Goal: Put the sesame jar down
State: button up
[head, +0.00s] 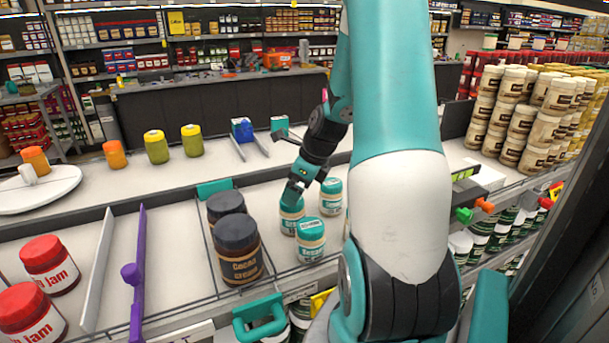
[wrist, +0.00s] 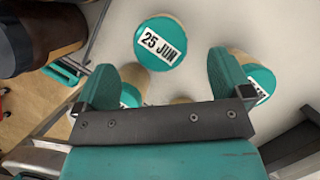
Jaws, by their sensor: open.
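Several beige jars with teal lids, which I take for the sesame jars, stand upright on the white shelf (head: 180,262). In the head view one is in front (head: 310,242), one is just behind it (head: 291,218), and one is further back right (head: 331,200). Their label text is too small to read surely. My gripper (head: 300,190) is open, pointing down just above the jar behind the front one. In the wrist view, a teal lid marked "25 JUN" (wrist: 160,43) shows beyond the gap between my open fingers (wrist: 163,78), with nothing held. More jars are partly hidden by the fingers.
Dark cocoa cream jars (head: 239,250) stand to the left, behind a thin wire divider. Red-lidded jam jars (head: 50,265) and a purple divider (head: 137,260) are further left. Stacked cream-coloured jars (head: 520,120) fill the right. Bare shelf lies behind the teal-lidded jars.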

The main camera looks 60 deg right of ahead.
jog(key=v, duration=0.5)
jog(key=w+a+r+n+g+y, duration=0.1)
jog(key=a+r+n, duration=0.2)
jog(key=a+n, duration=0.8)
jog(key=w+a+r+n+y, duration=0.1)
jog(key=a+r+n, duration=0.2)
jog(key=a+n, duration=0.8)
jog(key=s+a+r+n+g, duration=0.1)
jog(key=s+a+n, duration=0.5)
jog(key=a+n, duration=0.2)
jog(key=s+a+n+g+y, duration=0.1)
jog(key=s+a+n+g, duration=0.1)
jog(key=s+a+n, duration=0.5)
jog(key=a+n, duration=0.2)
jog(key=n, duration=0.1)
jog(key=shift+a+r+n, duration=0.3)
jog(key=shift+r, duration=0.1)
